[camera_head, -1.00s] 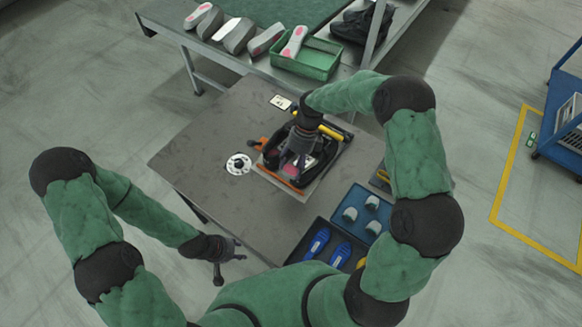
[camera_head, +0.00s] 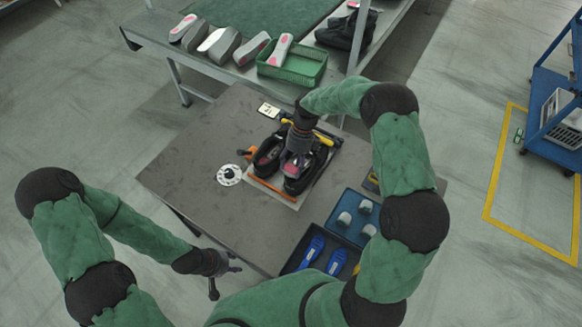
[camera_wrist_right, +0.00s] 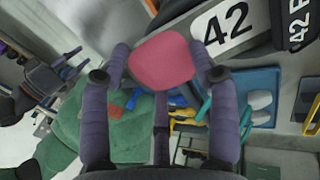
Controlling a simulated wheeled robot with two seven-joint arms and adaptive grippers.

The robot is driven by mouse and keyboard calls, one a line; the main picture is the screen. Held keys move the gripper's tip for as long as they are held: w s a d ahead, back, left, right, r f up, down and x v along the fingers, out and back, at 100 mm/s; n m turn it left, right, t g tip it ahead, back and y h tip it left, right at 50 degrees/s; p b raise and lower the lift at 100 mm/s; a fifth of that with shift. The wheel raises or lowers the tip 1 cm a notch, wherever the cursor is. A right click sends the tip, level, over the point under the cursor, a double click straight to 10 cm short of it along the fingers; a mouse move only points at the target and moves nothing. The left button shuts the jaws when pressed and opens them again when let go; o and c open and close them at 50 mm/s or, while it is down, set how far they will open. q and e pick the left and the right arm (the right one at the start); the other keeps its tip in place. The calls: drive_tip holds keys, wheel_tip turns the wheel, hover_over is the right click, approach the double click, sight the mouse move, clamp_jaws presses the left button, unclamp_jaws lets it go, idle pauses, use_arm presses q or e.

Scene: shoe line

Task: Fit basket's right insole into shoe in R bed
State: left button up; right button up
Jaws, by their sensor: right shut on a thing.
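A pair of black shoes sits on the board (camera_head: 262,185) on the table, the left shoe (camera_head: 268,157) and the right shoe (camera_head: 296,185). My right gripper (camera_head: 297,155) is over the right shoe. In the right wrist view (camera_wrist_right: 160,75) its fingers are shut on a piece with a pink surface (camera_wrist_right: 162,62), which I take for the insole. Most of that piece is hidden in the head view, so I cannot tell how deep it sits. The green basket (camera_head: 304,72) on the back bench holds a pink-and-white piece (camera_head: 280,50). My left gripper (camera_head: 223,268) is low at the table's front left; its fingers are unclear.
Grey pieces with pink tops (camera_head: 224,46) line the back bench. An orange-handled tool (camera_head: 246,154) and a white disc (camera_head: 229,175) lie left of the board. A blue tray (camera_head: 335,228) and a dark tray with blue pieces (camera_head: 312,250) stand front right. The table's left side is clear.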

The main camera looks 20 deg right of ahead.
drive_tip(key=shift+w+d+f, duration=0.2)
drive_tip(key=shift+w+d, duration=0.25)
drive_tip(key=shift+f+t+h+b, duration=0.4)
drive_tip(key=shift+f+h+b, duration=0.15)
drive_tip(key=shift+f, duration=0.25)
drive_tip(key=o, duration=1.1)
drive_tip(key=shift+s, duration=0.1)
drive_tip(key=shift+r+p, duration=1.15)
drive_tip(key=shift+r, duration=0.35)
